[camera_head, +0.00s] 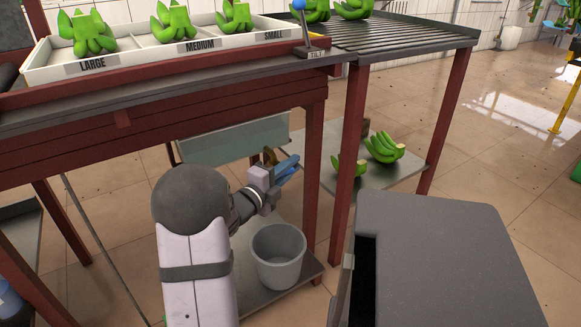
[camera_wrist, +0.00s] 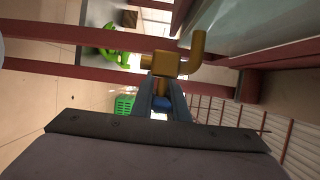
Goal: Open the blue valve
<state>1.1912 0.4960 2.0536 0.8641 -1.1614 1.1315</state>
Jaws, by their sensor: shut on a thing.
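The brass tap (camera_wrist: 168,64) with its bent spout (camera_wrist: 198,44) shows in the wrist view, just beyond my fingertips. The blue valve handle (camera_wrist: 161,103) is partly visible between my fingers. My gripper (camera_wrist: 161,90) is shut on the blue valve handle, its two fingers on either side of it. In the head view my gripper (camera_head: 284,168) is under the table at the right end of the pale translucent basin (camera_head: 235,142), and a little of the brass tap (camera_head: 268,155) shows there. My fingers hide much of the handle, so its angle is unclear.
A grey bucket (camera_head: 278,257) stands below my gripper on a low shelf. Red table legs (camera_head: 314,170) rise close on the right. Green banana bunches (camera_head: 384,147) lie on a lower shelf beyond. A labelled sorting tray (camera_head: 130,60) sits on the tabletop above.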

